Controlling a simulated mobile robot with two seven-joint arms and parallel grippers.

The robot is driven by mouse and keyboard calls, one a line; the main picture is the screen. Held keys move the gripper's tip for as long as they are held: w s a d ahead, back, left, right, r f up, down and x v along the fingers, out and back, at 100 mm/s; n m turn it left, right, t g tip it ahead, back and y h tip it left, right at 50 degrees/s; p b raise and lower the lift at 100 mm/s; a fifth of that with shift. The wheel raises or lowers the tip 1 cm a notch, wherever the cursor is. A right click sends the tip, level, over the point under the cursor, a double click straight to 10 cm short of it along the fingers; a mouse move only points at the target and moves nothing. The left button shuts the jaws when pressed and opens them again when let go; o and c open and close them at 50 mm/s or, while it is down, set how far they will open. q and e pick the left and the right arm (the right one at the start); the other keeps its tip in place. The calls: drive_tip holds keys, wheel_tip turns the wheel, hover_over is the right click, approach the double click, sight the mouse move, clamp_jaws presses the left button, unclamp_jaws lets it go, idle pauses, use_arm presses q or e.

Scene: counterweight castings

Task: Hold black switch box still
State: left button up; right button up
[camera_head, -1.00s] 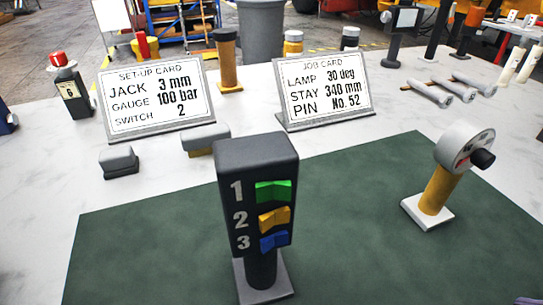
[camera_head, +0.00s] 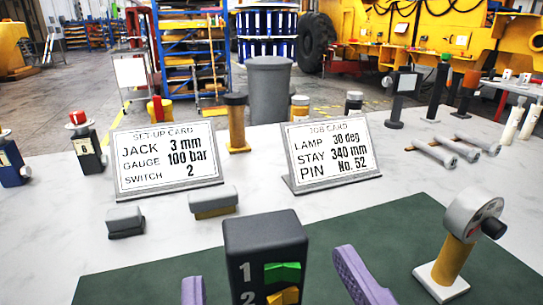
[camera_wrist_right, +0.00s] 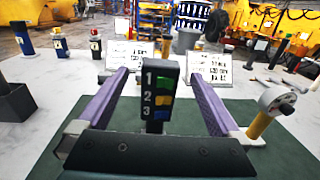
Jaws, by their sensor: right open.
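The black switch box (camera_head: 262,242) stands upright at the bottom of the head view, its lower part cut off. Its face carries white numbers and green and yellow rockers. In the right wrist view the box (camera_wrist_right: 152,84) also shows the blue rocker beside number 3. My right gripper (camera_head: 277,284) is open, with one purple finger on each side of the box. In the right wrist view my right gripper (camera_wrist_right: 160,76) shows gaps between the fingers and the box. My left gripper is not in view.
A green mat (camera_head: 400,235) lies under the box. A gauge on a yellow post (camera_head: 452,258) stands to the right. The set-up card (camera_head: 168,160) and job card (camera_head: 332,152) stand behind, with two low grey-topped blocks (camera_head: 125,221) (camera_head: 213,202) in front of the set-up card.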

sight(258, 217)
drive_tip(key=x, duration=0.9)
drive_tip(key=shift+d, duration=0.1)
drive_tip(key=shift+c, duration=0.2)
